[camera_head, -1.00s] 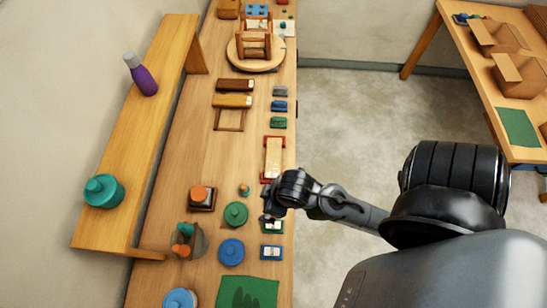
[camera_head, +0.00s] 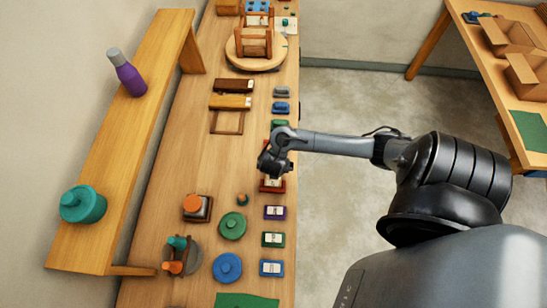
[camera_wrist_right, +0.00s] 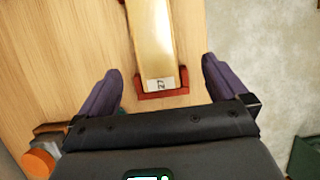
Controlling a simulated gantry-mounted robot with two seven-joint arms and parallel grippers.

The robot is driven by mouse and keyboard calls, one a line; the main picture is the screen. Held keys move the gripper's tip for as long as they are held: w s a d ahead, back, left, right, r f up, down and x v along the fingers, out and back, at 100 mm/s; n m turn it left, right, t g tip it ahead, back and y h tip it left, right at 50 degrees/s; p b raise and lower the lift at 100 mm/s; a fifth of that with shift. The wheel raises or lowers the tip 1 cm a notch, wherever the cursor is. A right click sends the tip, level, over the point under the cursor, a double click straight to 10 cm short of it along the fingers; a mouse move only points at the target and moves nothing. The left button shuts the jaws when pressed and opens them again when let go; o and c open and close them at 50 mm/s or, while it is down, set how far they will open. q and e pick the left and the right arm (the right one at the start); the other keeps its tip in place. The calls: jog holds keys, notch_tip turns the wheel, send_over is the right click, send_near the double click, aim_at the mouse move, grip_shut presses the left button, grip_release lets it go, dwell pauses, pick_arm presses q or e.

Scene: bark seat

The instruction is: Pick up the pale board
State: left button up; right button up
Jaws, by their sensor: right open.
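The pale board (camera_wrist_right: 152,40) lies lengthwise in a red holder (camera_wrist_right: 163,95) on the workbench. A white label marked with dark characters is at its near end. In the head view my right gripper (camera_head: 271,164) is over the board and hides most of it; the near end of the red holder (camera_head: 272,188) shows just below. In the right wrist view my right gripper (camera_wrist_right: 163,88) is open and empty, with its purple fingers on either side of the board's near end and apart from it. My left gripper is not in view.
Small purple, green and blue trays (camera_head: 272,240) line the bench's right edge. Round green (camera_head: 232,226) and blue lids (camera_head: 228,267) lie to their left. A wooden rack holds a tan block (camera_head: 230,102). A shelf runs along the left wall (camera_head: 150,130). Floor lies right of the bench.

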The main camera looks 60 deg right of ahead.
jog(key=shift+w+d+f+b, duration=0.1)
jog(key=shift+w+f+b, duration=0.25)
jog(key=shift+w+f, duration=0.1)
jog(key=b+x, duration=0.2)
jog(key=x, duration=0.1)
jog(key=shift+w+d+f+b, duration=0.1)
jog(key=shift+d+f+b, duration=0.05)
jog(key=shift+f+b, duration=0.2)
jog(key=shift+w+d+r+b+x, duration=0.15)
jog(key=shift+b+x, duration=0.25)
jog(key=shift+x, duration=0.45)
jog(key=shift+w+d+b+x, duration=0.1)
jog(key=shift+d+b+x, duration=0.1)
jog(key=shift+b+x, duration=0.45)
jog(key=shift+w+d+r+b+x, duration=0.1)
jog(key=shift+d+b+x, duration=0.1)
jog(key=shift+x, duration=0.85)
jog(key=shift+f, duration=0.25)
jog(key=c, duration=1.1)
jog(key=shift+c, duration=0.4)
jog(key=shift+r, duration=0.1)
